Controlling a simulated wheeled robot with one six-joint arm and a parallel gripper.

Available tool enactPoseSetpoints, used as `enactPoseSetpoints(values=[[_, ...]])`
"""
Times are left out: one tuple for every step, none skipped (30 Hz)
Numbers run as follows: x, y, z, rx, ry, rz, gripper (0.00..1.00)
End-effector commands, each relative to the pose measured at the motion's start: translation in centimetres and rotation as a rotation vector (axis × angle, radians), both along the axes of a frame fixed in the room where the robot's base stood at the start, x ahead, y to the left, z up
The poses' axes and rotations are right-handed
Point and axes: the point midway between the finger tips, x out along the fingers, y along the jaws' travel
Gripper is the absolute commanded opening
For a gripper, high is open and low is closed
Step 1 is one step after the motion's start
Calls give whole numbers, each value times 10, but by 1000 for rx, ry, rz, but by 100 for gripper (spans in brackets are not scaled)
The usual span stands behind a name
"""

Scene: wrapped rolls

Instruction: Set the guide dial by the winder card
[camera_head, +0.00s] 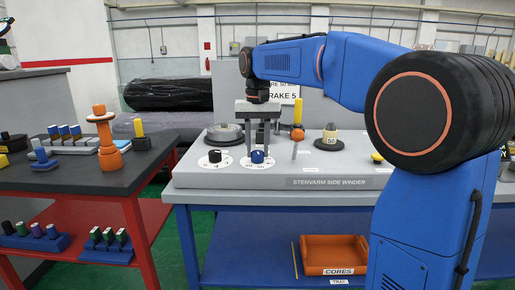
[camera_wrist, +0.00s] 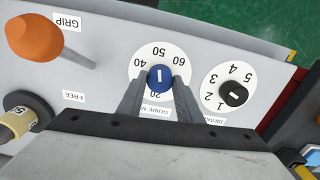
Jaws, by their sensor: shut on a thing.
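The guide dial's blue knob (camera_wrist: 160,77) sits on a white disc with upside-down numbers 20, 40, 50 and 60 in the wrist view; it also shows in the head view (camera_head: 258,156). A short white line on the knob runs between 50 and 20; I cannot tell which end is the pointer. My gripper (camera_head: 261,148) is shut on the knob from above, one finger on each side. Part of the disc and its label are hidden by the fingers. The white winder card (camera_head: 290,95) stands behind my arm, partly covered; "BRAKE 5" is readable.
A black brake knob (camera_wrist: 233,94) on a disc marked 1 to 5 is beside the guide dial. An orange-topped grip lever (camera_wrist: 35,38) and a cream "50" piece (camera_head: 330,138) stand on the grey winder top (camera_head: 290,174). A dark bench (camera_head: 80,172) is at left.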

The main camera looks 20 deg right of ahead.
Motion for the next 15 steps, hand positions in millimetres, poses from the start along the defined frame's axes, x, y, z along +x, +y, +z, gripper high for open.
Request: enactPoseSetpoints(values=[[0,0,1,0,-3,-2,10],[0,0,1,0,-3,-3,10],[0,0,1,0,-3,-4,10],[0,0,1,0,-3,-4,10],[0,0,1,0,-3,-4,10],[1,0,1,0,-3,-4,10],[1,0,1,0,-3,-4,10],[1,0,1,0,-3,-4,10],[1,0,1,0,-3,-4,10],[1,0,1,0,-3,-3,10],[1,0,1,0,-3,-3,10],[1,0,1,0,-3,-3,39],[1,0,1,0,-3,-3,46],[1,0,1,0,-3,-3,51],[0,0,1,0,-3,-3,51]])
